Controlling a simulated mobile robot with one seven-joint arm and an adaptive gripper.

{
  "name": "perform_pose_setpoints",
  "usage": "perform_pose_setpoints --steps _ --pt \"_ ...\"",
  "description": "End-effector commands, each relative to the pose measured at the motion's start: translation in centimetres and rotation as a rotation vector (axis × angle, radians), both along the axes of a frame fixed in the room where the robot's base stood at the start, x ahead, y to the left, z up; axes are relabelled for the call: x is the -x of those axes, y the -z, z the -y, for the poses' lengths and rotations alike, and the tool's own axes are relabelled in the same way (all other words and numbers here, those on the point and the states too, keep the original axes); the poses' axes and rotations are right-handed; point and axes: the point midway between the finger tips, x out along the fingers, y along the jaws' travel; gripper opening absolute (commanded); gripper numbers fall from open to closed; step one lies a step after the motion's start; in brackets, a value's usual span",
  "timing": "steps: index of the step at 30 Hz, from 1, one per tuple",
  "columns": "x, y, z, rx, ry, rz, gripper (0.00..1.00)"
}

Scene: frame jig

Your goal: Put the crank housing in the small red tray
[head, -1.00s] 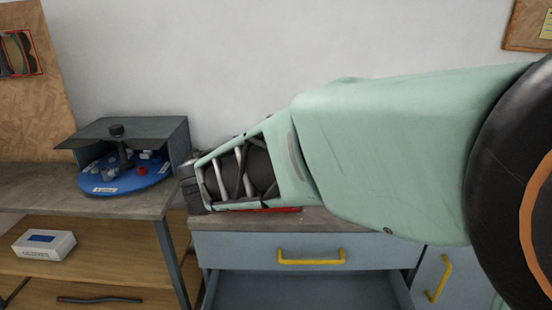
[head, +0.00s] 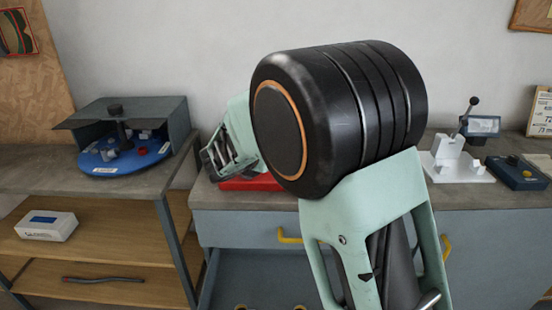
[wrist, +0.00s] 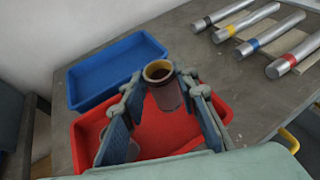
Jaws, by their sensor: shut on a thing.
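My gripper (wrist: 166,92) is shut on a brown, cup-like cylinder with a yellow rim, which I take for the crank housing (wrist: 168,96). The wrist view shows it between the two fingers, above the small red tray (wrist: 160,140). I cannot tell whether it touches the tray floor. A greyish rounded part (wrist: 105,152) shows in the tray at the left, partly hidden by a finger. In the head view, the red tray (head: 252,183) is on the bench, mostly hidden by my arm, and the fingers and housing are hidden.
An empty blue tray (wrist: 115,68) lies beside the red one. Several metal cylinders with coloured bands, one yellow-banded (wrist: 244,22), lie to the right. A blue turntable (head: 125,155) stands at the left of the head view. The drawer (head: 270,290) below is open.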

Motion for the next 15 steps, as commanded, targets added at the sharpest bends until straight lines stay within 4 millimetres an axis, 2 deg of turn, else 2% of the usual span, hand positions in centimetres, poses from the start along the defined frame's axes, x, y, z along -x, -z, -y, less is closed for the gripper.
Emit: perform_pose_setpoints --steps 3,8,15 --pt "-0.8 1.1 0.0 0.002 0.000 -0.002 0.00" --pt "-0.6 3.7 -0.1 0.003 0.000 -0.002 0.00" --pt "-0.6 3.8 -0.1 0.000 0.000 0.001 0.00"
